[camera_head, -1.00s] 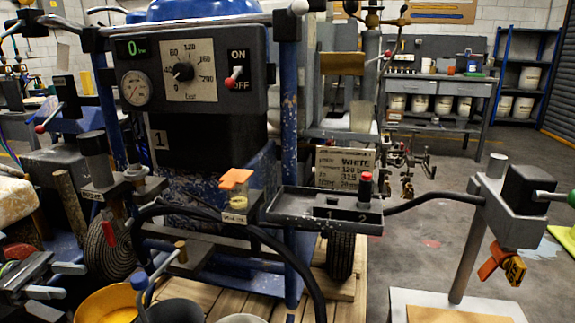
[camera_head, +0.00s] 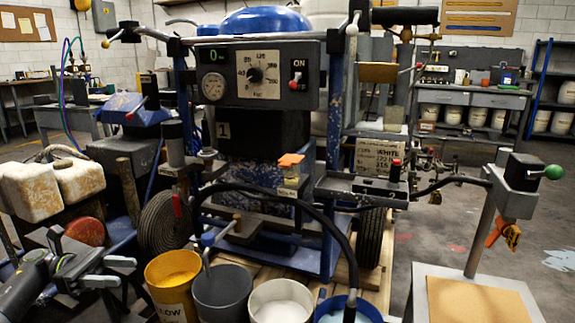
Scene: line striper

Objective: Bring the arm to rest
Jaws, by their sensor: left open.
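My left gripper (camera_head: 112,272) is at the lower left of the head view. Its two pale fingertips are spread apart with nothing between them. It is in front of the line striper (camera_head: 260,140), left of the yellow bucket (camera_head: 173,285) and apart from the machine's control panel (camera_head: 225,75). The panel has a round gauge, a dial and an ON/OFF switch (camera_head: 297,77). My right gripper is not in view.
White tanks (camera_head: 60,190) and a coiled hose (camera_head: 160,222) stand close behind the left gripper. Grey (camera_head: 222,292), white (camera_head: 281,303) and blue buckets stand along the front. A post with a green-knobbed lever (camera_head: 553,172) is at right. Open floor lies beyond it.

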